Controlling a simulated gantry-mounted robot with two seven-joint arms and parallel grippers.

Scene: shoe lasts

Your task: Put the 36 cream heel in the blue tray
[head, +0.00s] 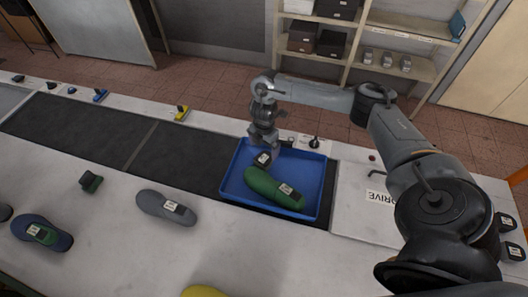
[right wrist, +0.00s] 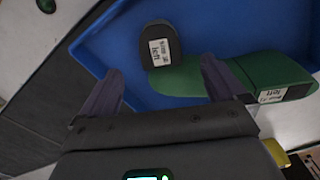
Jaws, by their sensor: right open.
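The blue tray (head: 315,205) sits on the dark belt; its floor also shows in the right wrist view (right wrist: 110,35). A small heel piece with a dark top and a white label (head: 262,158) lies in the tray near its back left. In the right wrist view this heel (right wrist: 155,62) sits between and just beyond my fingertips; its label seems to read "left". I see no clear cream colour on it. My right gripper (right wrist: 162,72) is open over the tray and appears not to touch the heel. My left gripper is out of view.
A green shoe last (head: 262,185) lies in the tray, touching or very near the heel. A grey last (head: 166,207), a blue-green last (head: 42,232), a small green heel (head: 90,182) and a yellow piece (head: 205,291) lie on the near table. Shelves (head: 385,60) stand behind.

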